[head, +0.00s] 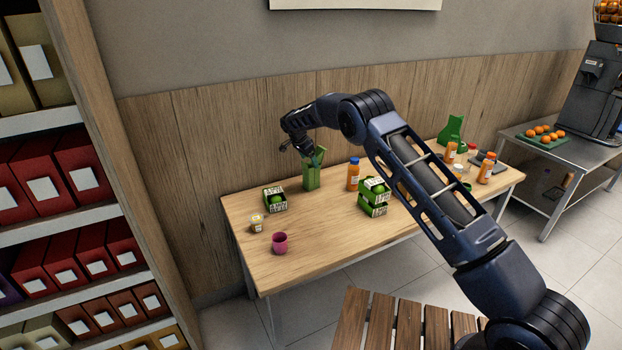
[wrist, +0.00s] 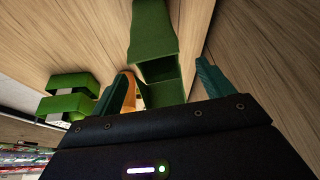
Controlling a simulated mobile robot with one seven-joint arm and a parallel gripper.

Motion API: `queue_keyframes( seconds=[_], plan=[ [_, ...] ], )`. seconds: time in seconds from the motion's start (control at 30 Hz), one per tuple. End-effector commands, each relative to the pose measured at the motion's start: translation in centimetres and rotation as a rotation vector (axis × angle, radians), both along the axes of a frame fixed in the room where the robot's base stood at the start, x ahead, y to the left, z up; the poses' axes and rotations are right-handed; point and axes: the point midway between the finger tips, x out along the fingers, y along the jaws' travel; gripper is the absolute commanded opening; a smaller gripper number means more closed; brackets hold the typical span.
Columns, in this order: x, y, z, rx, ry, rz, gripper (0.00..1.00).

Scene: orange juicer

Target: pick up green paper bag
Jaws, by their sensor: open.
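The green paper bag (head: 311,179) stands upright near the back edge of the wooden table, left of centre. In the wrist view the green paper bag (wrist: 153,35) shows between the two spread green fingers of my gripper (wrist: 164,68). The fingers are open, with a visible gap on the right side. Whether either finger touches the bag I cannot tell.
A pink cup (head: 280,243) and small jar (head: 257,223) stand in front. Another green object (head: 451,130) is at the back right.

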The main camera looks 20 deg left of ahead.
Motion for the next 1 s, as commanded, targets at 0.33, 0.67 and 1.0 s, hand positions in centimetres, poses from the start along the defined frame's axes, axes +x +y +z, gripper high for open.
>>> queue_keyframes(
  seconds=[0.33, 0.67, 1.0],
  plan=[
    [1.0, -0.9, -3.0, -0.001, 0.002, -0.001, 0.8],
    [1.6, -1.2, -4.8, 0.001, -0.001, 0.0, 0.8],
    [1.6, -1.3, -4.8, 0.001, -0.001, 0.0, 0.29]
  ],
)
